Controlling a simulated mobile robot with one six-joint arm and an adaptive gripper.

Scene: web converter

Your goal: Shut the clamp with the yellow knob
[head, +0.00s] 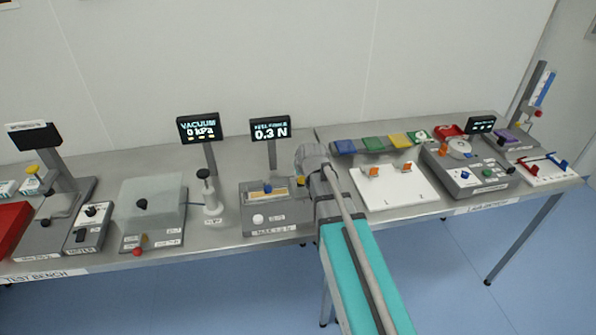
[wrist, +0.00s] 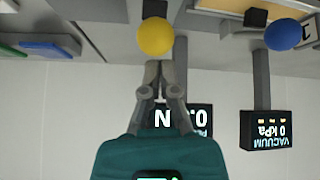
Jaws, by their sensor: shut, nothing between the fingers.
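The yellow knob (wrist: 156,37) shows in the wrist view as a round ball on a dark block, at the upper middle. My gripper (wrist: 160,66) is shut and empty, with its fingertips close to the yellow knob's edge; I cannot tell if they touch. A blue knob (wrist: 283,34) sits apart to the right, by a tan strip. In the head view the blue knob (head: 267,187) is on the peel tester (head: 262,212), left of my arm. I cannot tell whether the clamp is open.
The peel force display (head: 270,128) reads 0.3 N and stands behind the tester on a post. The vacuum display (head: 199,127) stands left of it. A white plate with orange clips (head: 397,189) lies to the right of my arm. A glass-topped unit (head: 153,205) is farther left.

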